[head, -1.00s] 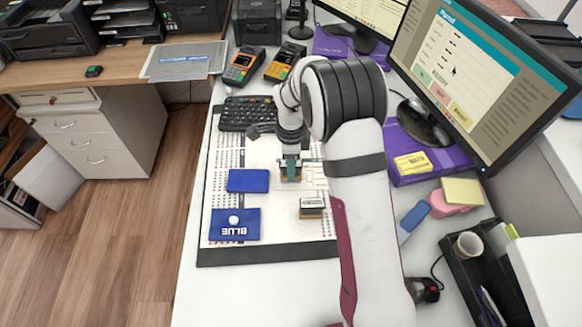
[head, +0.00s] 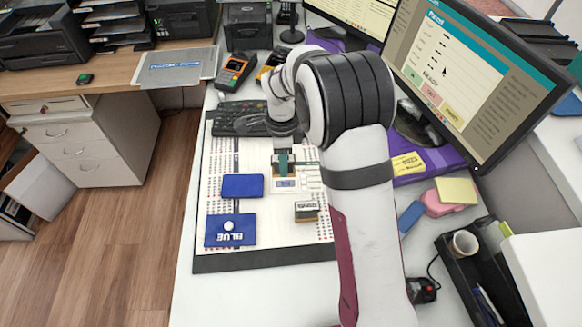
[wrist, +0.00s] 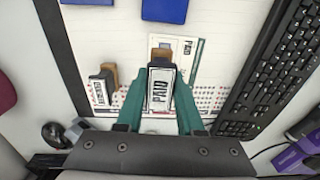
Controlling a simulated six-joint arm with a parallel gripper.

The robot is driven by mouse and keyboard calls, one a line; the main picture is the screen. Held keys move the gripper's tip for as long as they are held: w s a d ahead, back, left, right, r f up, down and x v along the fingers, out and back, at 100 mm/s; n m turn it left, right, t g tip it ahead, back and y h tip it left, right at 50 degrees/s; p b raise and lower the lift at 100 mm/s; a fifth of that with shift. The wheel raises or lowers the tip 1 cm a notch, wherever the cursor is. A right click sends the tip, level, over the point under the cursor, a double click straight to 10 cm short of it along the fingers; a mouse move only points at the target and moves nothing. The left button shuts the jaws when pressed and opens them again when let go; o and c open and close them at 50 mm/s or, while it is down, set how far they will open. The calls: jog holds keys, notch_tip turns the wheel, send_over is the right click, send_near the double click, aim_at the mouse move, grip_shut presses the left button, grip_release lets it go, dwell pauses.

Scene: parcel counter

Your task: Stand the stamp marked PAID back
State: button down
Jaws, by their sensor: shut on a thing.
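The stamp marked PAID (wrist: 158,88) is between the teal fingers of my gripper (wrist: 158,108) in the wrist view, its white label facing the camera. My gripper is shut on it. In the head view my gripper (head: 284,163) is over the white paper on the counter mat, and the stamp is largely hidden by the fingers. I cannot tell for sure how far its base is above the paper. A paper slip with a PAID print (wrist: 186,48) lies beside it.
A blue pad (head: 243,186) and a blue case marked BLUE (head: 230,230) lie left of my gripper. The keyboard (head: 240,118) is behind it, card terminals (head: 236,72) beyond. A monitor (head: 470,85) and black organiser (head: 480,265) are at right.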

jog(key=shift+s+a+f, duration=0.5)
jog(key=shift+s+f, duration=0.35)
jog(key=shift+s, duration=0.8)
jog(key=shift+s+a+f, duration=0.5)
jog(key=shift+s+f, duration=0.4)
jog(key=shift+s, duration=0.75)
jog(key=shift+s+a+f, duration=0.5)
jog(key=shift+s+f, duration=0.35)
jog(key=shift+s, duration=0.8)
jog(key=shift+f, duration=0.4)
jog(key=shift+c, duration=2.3)
grip_release()
jog(key=shift+r, duration=0.1)
